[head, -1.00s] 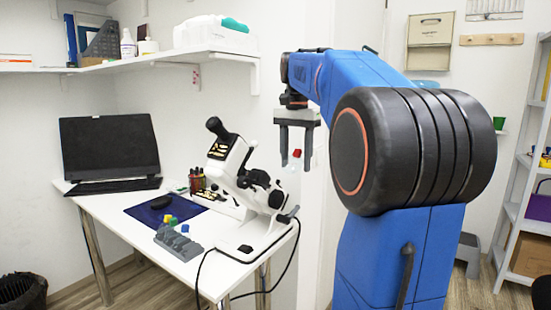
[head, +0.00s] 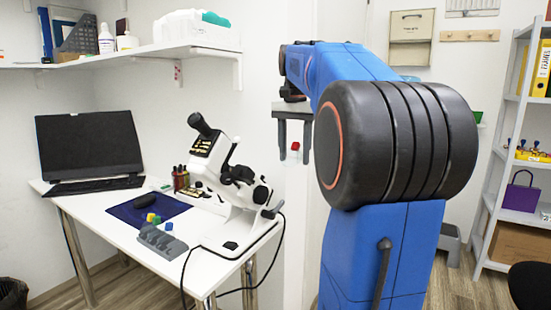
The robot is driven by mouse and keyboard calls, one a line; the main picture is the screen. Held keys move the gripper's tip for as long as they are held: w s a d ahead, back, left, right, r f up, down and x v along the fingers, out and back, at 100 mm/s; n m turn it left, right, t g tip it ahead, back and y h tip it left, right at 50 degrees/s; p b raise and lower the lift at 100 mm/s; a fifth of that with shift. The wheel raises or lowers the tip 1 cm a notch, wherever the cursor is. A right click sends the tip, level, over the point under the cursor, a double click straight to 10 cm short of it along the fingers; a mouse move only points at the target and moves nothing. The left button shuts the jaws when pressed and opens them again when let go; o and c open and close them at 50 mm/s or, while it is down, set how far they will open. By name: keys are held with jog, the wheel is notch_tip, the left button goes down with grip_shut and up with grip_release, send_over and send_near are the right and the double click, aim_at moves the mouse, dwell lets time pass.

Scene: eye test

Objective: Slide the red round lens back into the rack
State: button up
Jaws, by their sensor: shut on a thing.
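My gripper (head: 295,147) is up in the air to the right of the microscope-like device, fingers pointing down. It is shut on the red round lens (head: 295,146), which shows small between the fingertips as a red top with a pale, clear part below. The grey rack (head: 163,243) lies on the white desk at the lower left, well below and left of my gripper. Small yellow, green and blue pieces (head: 168,226) show at its back edge; I cannot tell whether they sit in it.
The white device (head: 228,185) stands on the desk between the rack and my gripper. A shelf (head: 150,55) hangs above. A cable hangs off the desk's front.

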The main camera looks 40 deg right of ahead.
jog(key=w+a+r, duration=0.2)
jog(key=w, duration=0.5)
jog(key=w+a+r, duration=0.2)
jog(key=w+r, duration=0.1)
jog(key=w, duration=0.5)
jog(key=shift+h, duration=0.3)
jog(key=shift+s+a+f, duration=0.35)
jog(key=shift+a+f, duration=0.75)
jog(key=shift+f, duration=0.3)
jog(key=shift+s+a+f, duration=0.4)
jog(key=shift+a+f, duration=0.7)
jog(key=shift+f, duration=0.25)
jog(key=shift+s+a+f, duration=0.35)
jog(key=shift+a+f, duration=0.75)
jog(key=shift+f, duration=0.3)
jog(key=shift+a+f, duration=0.1)
jog(key=shift+f, duration=0.15)
jog(key=c, duration=0.5)
jog(key=o, duration=1.5)
jog(key=shift+r, duration=0.1)
